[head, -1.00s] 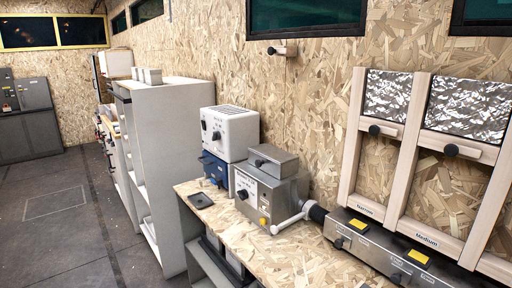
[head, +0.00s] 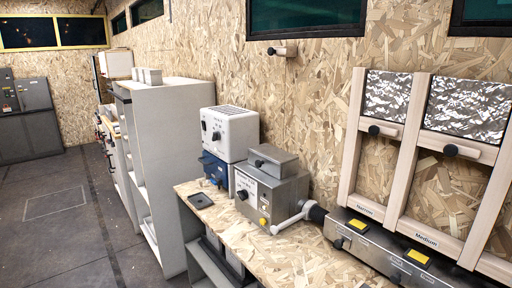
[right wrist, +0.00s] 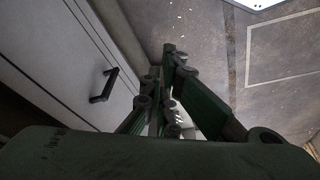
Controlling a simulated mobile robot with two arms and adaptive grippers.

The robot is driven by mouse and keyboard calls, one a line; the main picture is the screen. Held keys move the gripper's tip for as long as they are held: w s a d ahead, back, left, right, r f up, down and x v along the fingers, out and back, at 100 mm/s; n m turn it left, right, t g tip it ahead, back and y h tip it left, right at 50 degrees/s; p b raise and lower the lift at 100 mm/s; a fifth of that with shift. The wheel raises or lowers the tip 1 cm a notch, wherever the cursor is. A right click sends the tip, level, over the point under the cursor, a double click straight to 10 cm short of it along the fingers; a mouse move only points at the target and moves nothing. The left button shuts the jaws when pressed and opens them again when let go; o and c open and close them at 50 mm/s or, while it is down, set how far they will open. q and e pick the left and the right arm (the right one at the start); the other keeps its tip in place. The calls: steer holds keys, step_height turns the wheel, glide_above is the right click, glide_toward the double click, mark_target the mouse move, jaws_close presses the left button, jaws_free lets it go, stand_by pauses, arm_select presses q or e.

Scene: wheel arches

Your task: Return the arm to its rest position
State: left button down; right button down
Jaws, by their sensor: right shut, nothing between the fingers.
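My right gripper (right wrist: 172,55) shows in the right wrist view as dark green linked fingers, shut and empty. It is apart from everything, with the grey floor beyond it and a white cabinet front (right wrist: 60,45) to its left. Neither of my arms shows in the head view. My left gripper is not in view.
A wooden workbench (head: 300,262) runs along the wall, with a grey metal box (head: 270,190) and a white box (head: 229,134) by it. A white shelf unit (head: 170,150) stands to the left. The floor (head: 60,235) is clear. A black handle (right wrist: 104,86) sticks out from the cabinet.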

step_height(320, 180, down, 12)
steer(key=s, duration=0.2)
steer(key=s+d+f+g, duration=0.2)
steer(key=s+d+f, duration=0.1)
steer(key=s+f, duration=1.5)
steer(key=shift+s+d+f, duration=0.15)
steer(key=shift+f, duration=0.25)
stand_by(0.5)
